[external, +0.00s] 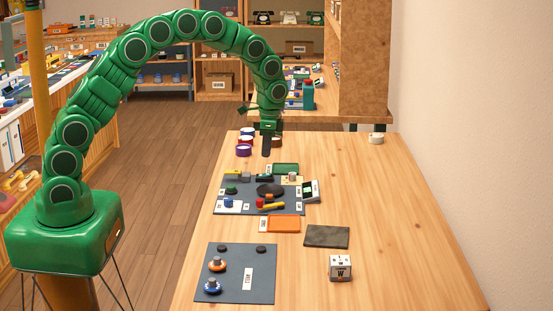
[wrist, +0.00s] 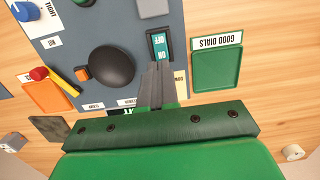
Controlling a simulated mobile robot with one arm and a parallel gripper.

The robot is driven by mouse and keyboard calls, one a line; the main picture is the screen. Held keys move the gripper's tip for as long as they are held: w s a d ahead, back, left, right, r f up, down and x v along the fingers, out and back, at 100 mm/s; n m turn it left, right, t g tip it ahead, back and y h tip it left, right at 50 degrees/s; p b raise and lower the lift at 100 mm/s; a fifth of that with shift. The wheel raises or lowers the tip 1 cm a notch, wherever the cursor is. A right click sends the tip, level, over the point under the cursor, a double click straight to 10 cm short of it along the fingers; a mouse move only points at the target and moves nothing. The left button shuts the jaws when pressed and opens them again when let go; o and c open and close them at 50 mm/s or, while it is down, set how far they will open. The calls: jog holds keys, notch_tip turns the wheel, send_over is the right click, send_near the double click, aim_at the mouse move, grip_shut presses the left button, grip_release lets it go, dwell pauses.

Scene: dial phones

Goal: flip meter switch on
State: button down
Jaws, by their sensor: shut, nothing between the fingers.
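The switch (wrist: 159,44) is a teal rocker with white lettering, including OFF, in a dark frame on the blue-grey board (wrist: 98,16). Which side is pressed I cannot tell. In the external view the switch (external: 264,178) is small, near the board's far edge. My gripper (wrist: 158,68) is shut and empty, its fingertips close to the switch's near end in the wrist view; contact cannot be told. A box with a green-and-white face (external: 310,190), perhaps the meter, stands at the board's right edge.
A green tray (wrist: 216,70) labelled GOOD DIALS lies beside the switch. A black round disc (wrist: 107,65), a red-and-yellow tool (wrist: 48,78) and an orange tray (wrist: 45,97) are nearby. Colored rings (external: 245,140) sit left of my gripper.

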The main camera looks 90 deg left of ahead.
notch_tip(320, 180, up, 8)
send_over(268, 174)
jog(key=shift+w+f, duration=0.2)
jog(key=shift+w, duration=0.1)
jog(key=shift+a, duration=0.1)
jog(key=shift+s, duration=0.1)
jog(key=s+t, duration=0.3)
jog(key=shift+s+r, duration=0.1)
jog(key=shift+s, duration=0.3)
dwell(0.6)
jog(key=w+f, duration=0.1)
jog(key=f, duration=0.8)
jog(key=w+f, duration=0.1)
jog(key=f, duration=0.3)
jog(key=shift+w+f, duration=0.35)
jog(key=shift+f, duration=0.05)
